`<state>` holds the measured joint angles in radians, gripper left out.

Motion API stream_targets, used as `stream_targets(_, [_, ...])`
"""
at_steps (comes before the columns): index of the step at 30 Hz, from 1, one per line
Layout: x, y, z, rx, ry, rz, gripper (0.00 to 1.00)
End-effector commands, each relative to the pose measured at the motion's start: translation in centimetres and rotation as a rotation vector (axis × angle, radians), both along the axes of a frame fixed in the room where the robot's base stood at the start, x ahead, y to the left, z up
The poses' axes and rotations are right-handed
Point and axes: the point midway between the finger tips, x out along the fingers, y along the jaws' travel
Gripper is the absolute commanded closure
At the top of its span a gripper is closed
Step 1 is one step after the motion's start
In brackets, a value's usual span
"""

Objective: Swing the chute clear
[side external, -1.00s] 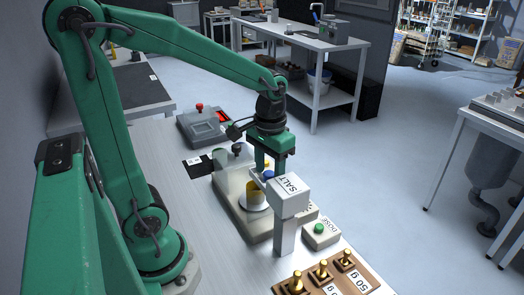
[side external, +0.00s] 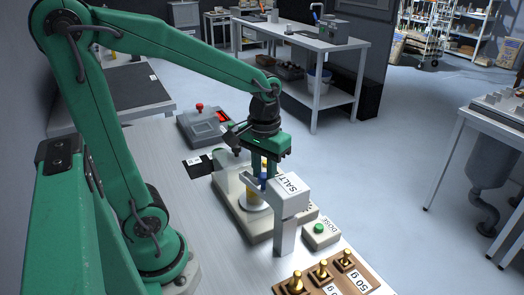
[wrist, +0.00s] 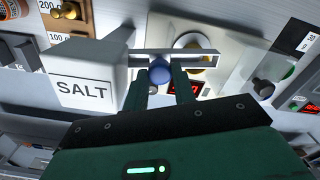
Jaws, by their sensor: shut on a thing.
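The white hopper (side external: 289,195) marked SALT stands on its post at the front of the scale. It also shows at the left of the wrist view (wrist: 85,80). Its pale chute (wrist: 205,60) runs sideways from it and carries a blue knob (wrist: 160,73). My gripper (wrist: 160,85) is shut on the blue knob, with one finger on each side. In the side view my gripper (side external: 262,175) reaches down just behind the hopper. A yellowish cup (wrist: 190,42) on the scale is partly hidden by the chute.
The scale (side external: 238,213) lies under the chute. A DOSE box with a green button (side external: 318,229) is right of the hopper. Brass weights (side external: 321,271) stand in a wooden block in front. A grey console (side external: 203,126) with a red button stands behind.

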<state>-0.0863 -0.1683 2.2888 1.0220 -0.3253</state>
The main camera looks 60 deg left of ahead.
Motion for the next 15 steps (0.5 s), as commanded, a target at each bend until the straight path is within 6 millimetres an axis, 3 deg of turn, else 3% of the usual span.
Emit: stream_targets(15, [-2.2,-0.8,0.1,0.000,-0.005,0.308,1.00])
